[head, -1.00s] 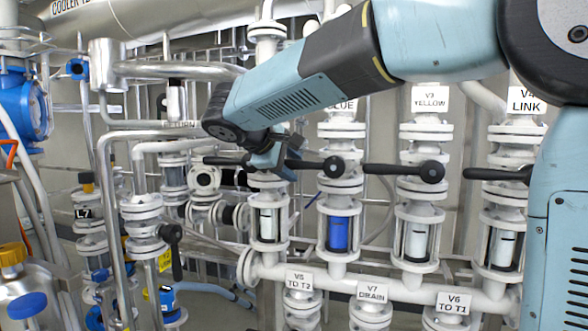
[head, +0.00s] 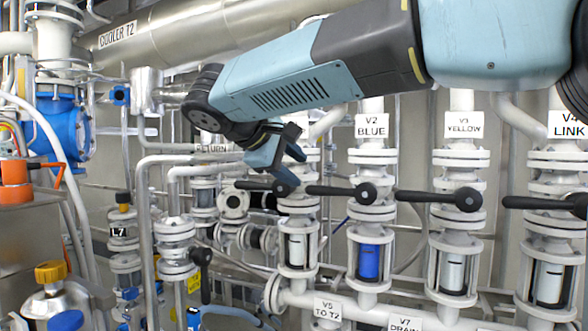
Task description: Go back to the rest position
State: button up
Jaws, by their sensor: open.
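My gripper (head: 292,152) is at the end of my raised blue-grey arm, in the middle of the head view. Its jaws are open and I see nothing between them. It hangs in front of the leftmost pipe of the valve row, just above a black lever handle (head: 283,182). My arm hides the top of that pipe and any label there.
Valves V2 BLUE (head: 371,126), V3 YELLOW (head: 463,124) and V4 LINK (head: 567,124) stand in a row with black levers sticking out leftward. Sight glasses sit below, one blue (head: 369,262). Pipes, a blue flowmeter (head: 62,127) and a yellow-capped vessel (head: 50,272) crowd the left.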

jog(key=s+d+f+m+g+y, duration=0.1)
jog(key=s+d+f+m+g, duration=0.15)
jog(key=d+f, duration=0.45)
jog(key=s+d+f+m+g+y, duration=0.1)
jog(key=s+d+f+m+y, duration=0.2)
jog(key=d, duration=0.8)
jog(key=s+d+f+m+y, duration=0.3)
jog(key=s+d+f+m, duration=0.3)
jog(key=s+d+f, duration=0.3)
jog(key=s+f, duration=0.3)
jog(key=shift+s+m, duration=0.2)
jog(key=shift+m, duration=0.15)
jog(key=shift+d, duration=0.1)
jog(key=shift+c, duration=0.6)
